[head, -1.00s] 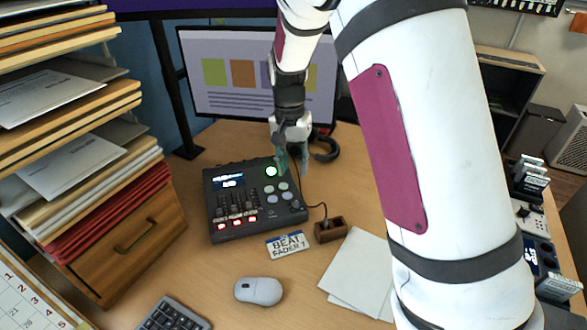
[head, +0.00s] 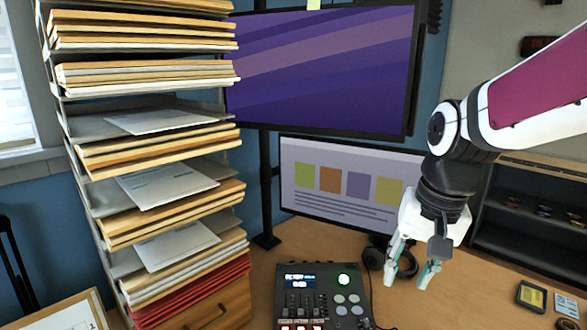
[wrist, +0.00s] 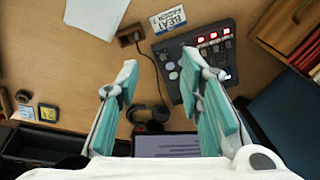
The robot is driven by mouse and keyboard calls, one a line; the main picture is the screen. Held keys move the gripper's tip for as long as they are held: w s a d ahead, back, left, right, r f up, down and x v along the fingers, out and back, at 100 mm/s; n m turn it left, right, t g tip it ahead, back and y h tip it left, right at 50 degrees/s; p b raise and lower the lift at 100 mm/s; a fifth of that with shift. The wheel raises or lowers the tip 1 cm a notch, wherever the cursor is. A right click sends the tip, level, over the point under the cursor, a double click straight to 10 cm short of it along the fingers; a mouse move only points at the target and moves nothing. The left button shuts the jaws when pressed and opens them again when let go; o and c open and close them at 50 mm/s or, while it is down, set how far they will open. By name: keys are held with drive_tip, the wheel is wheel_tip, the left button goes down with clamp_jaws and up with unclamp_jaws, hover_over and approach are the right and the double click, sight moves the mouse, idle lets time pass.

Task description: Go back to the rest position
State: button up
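My gripper (head: 412,272) is at the right of the head view, raised above the desk, with its fingers pointing down. In the wrist view my gripper (wrist: 160,100) has its two teal-padded fingers wide apart, with nothing between them but the desk and headphones far below. The black mixer (head: 322,295) with a lit green button stands on the desk below and left of the gripper, apart from it. It also shows in the wrist view (wrist: 205,65).
A tall rack of paper trays (head: 100,150) stands at the left. Two monitors, the upper one (head: 320,60) and the lower one (head: 340,180), stand behind the desk. Dark headphones (head: 374,258) lie behind the gripper. A dark shelf (head: 520,215) is at the right.

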drive_tip(key=s+r+n+t+p, duration=0.1)
drive_tip(key=s+r+n, duration=0.1)
drive_tip(key=s, duration=0.7)
drive_tip(key=s+r+n+t+p, duration=0.1)
drive_tip(key=s+r, duration=0.1)
drive_tip(key=s, duration=0.6)
drive_tip(key=shift+s+d+r+n+h, duration=0.3)
drive_tip(key=shift+s+d+n+h, duration=0.05)
drive_tip(key=shift+d+n+h, duration=0.05)
